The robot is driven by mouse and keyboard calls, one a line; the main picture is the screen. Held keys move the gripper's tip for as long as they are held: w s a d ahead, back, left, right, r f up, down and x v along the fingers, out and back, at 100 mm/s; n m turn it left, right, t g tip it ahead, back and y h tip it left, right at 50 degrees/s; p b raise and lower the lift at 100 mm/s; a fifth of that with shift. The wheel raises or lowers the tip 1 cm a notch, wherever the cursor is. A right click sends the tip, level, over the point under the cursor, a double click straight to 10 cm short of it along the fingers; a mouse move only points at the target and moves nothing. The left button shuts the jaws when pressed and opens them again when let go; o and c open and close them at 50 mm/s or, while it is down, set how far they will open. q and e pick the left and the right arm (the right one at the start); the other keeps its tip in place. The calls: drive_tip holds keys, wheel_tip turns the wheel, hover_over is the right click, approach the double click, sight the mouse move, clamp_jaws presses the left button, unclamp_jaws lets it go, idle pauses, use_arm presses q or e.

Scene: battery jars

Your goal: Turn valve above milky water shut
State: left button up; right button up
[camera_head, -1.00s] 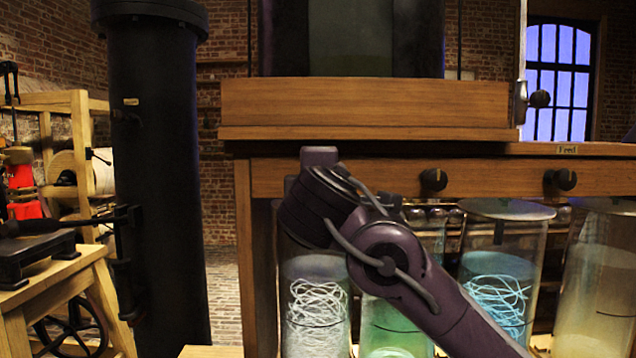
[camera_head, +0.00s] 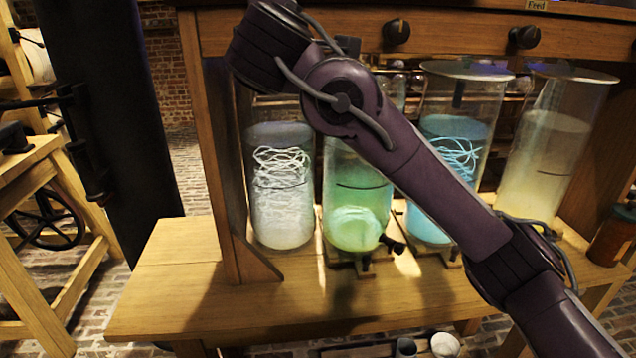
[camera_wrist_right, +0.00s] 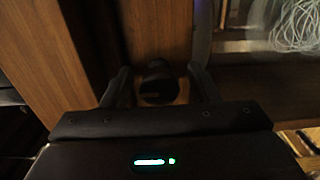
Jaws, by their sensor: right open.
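My right arm reaches from the lower right to the bench's upper left in the head view, hiding its own gripper. In the right wrist view my right gripper (camera_wrist_right: 160,88) is open, its fingers on either side of a dark round knob (camera_wrist_right: 158,80) on wood; contact cannot be told. In the head view dark valve knobs show on the rail, one (camera_head: 397,31) near the middle and one (camera_head: 525,37) at right. The rightmost jar (camera_head: 545,150) holds cloudy, pale yellowish water. The leftmost jar (camera_head: 282,190) holds whitish strands. My left gripper is not in view.
A green jar (camera_head: 352,205) and a blue-tinted jar (camera_head: 445,120) stand between them, partly behind my arm. The wooden bench top (camera_head: 180,285) is clear at left. A black column (camera_head: 115,120) stands left of the bench. A small brown jar (camera_head: 612,238) stands at far right.

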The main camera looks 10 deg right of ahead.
drive_tip(key=n+p, duration=0.4)
drive_tip(key=r+n+p, duration=0.1)
drive_tip(key=n+p, duration=0.3)
drive_tip(key=shift+r+n, duration=0.15)
drive_tip(key=shift+n, duration=0.25)
drive_tip(key=n+p, duration=0.8)
drive_tip(key=p, duration=0.2)
drive_tip(key=shift+a+n, duration=0.15)
drive_tip(key=shift+n, duration=0.15)
drive_tip(key=s+f+b, duration=0.1)
drive_tip(key=s+b, duration=0.1)
drive_tip(key=s, duration=0.6)
drive_tip(key=s+d+f+m+g, duration=0.2)
drive_tip(key=s+f+m+g, duration=0.1)
drive_tip(key=f+m, duration=0.4)
drive_tip(key=s+d+f+m+g+y, duration=0.1)
drive_tip(key=s+d+f+m+g, duration=0.1)
drive_tip(key=f+m, duration=0.5)
drive_tip(key=s+d+f+m+g+y, duration=0.1)
drive_tip(key=s+d+f+m+g, duration=0.1)
drive_tip(key=s+f+m+g, duration=0.2)
drive_tip(key=shift+d+f+m, duration=0.25)
drive_tip(key=shift+f+m, duration=1.55)
drive_tip(key=shift+f, duration=1.6)
drive_tip(key=shift+s+f, duration=0.1)
